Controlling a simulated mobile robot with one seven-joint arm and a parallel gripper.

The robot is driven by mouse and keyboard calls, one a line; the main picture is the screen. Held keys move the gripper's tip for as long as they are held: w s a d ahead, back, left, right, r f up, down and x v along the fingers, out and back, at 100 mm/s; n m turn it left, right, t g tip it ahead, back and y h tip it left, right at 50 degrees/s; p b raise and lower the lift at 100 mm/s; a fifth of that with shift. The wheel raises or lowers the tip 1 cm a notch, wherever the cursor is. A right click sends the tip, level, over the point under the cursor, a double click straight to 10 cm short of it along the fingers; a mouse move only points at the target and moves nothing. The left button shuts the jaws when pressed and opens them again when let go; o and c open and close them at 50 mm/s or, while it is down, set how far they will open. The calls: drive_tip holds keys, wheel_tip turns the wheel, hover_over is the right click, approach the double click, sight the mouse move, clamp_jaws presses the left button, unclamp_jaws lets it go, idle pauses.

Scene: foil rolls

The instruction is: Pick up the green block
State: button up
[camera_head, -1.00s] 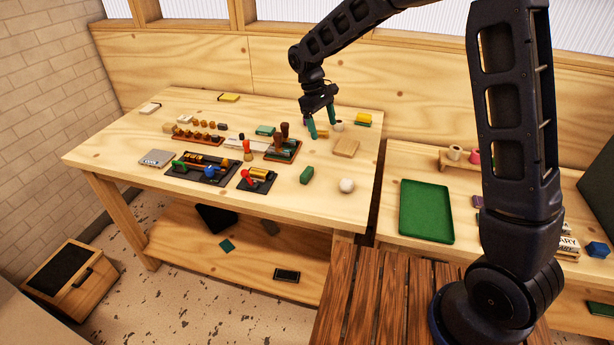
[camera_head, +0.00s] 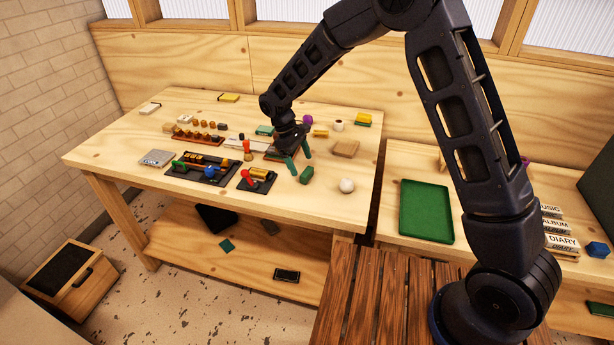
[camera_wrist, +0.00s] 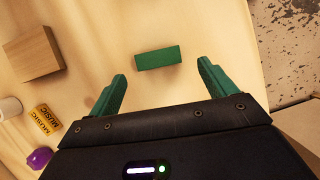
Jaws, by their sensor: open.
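The green block (camera_head: 306,174) lies on the light wooden table (camera_head: 330,212) near its front right part, left of a white ball. In the wrist view the green block (camera_wrist: 158,58) lies crosswise, ahead of the fingertips and roughly centred between them. My gripper (camera_head: 300,164) has green fingers and is open and empty. It hangs just above and behind the block, apart from it. The wrist view shows both fingers of my gripper (camera_wrist: 161,70) spread wider than the block.
A white ball (camera_head: 347,185) sits right of the block. A black tray with a red knob (camera_head: 247,175) lies to the left. A wooden block (camera_head: 345,148) lies behind. A green tray (camera_head: 427,211) lies on the right bench. The table front near the block is clear.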

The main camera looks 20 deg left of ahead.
sight(307, 172)
drive_tip(key=x, duration=0.4)
drive_tip(key=shift+d+r, duration=0.1)
drive_tip(key=shift+d, duration=0.25)
drive_tip(key=shift+d+f, duration=0.15)
drive_tip(key=shift+f, duration=0.35)
drive_tip(key=shift+c, duration=0.4)
drive_tip(key=c, duration=1)
